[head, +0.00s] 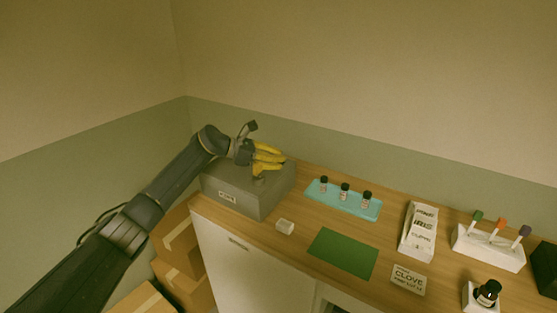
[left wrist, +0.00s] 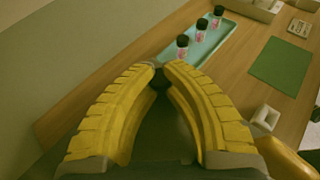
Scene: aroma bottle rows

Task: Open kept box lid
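The kept box is the grey box (head: 228,195) with a small white label, at the left end of the wooden counter. Its top looks flat and closed. A small knob-like shape (head: 258,180) shows on the top, just below the yellow fingers. My left gripper (head: 282,158) is over the box, its fingers pointing right. In the left wrist view the curved yellow fingers (left wrist: 160,68) bend inward with tips close together. A dark shape lies at the tips; I cannot tell whether it is gripped. My right gripper is out of view.
A teal tray (head: 318,197) with three small bottles stands right of the box. A small white block (head: 285,227) and a green mat (head: 343,253) lie in front. Labelled white holders, a marker stand (head: 488,249) and a bottle (head: 487,292) are further right.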

